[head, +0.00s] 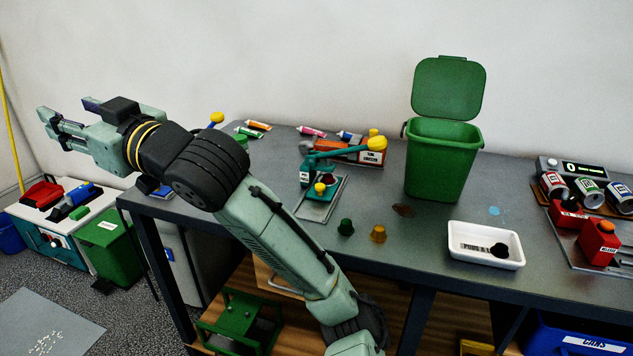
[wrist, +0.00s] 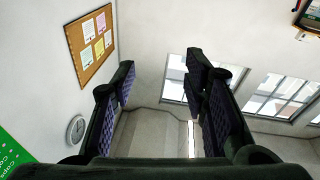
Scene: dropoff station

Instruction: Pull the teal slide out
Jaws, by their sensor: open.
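A teal device (head: 318,190) with a lever arm and yellow knobs stands on a grey plate on the bench in the head view. Its low teal block looks like the slide, but I cannot tell for certain how far it is pushed in. My gripper (head: 66,108) is raised high at the left, far from the device and pointing away from it. It is open and empty. In the wrist view my gripper (wrist: 160,65) shows two spread dark fingers with only wall and windows beyond. The teal device is not in the wrist view.
A green bin (head: 441,160) with raised lid stands behind on the bench. Cans (head: 588,193) and a red block (head: 599,243) are at right. My arm crosses the bench's left part.

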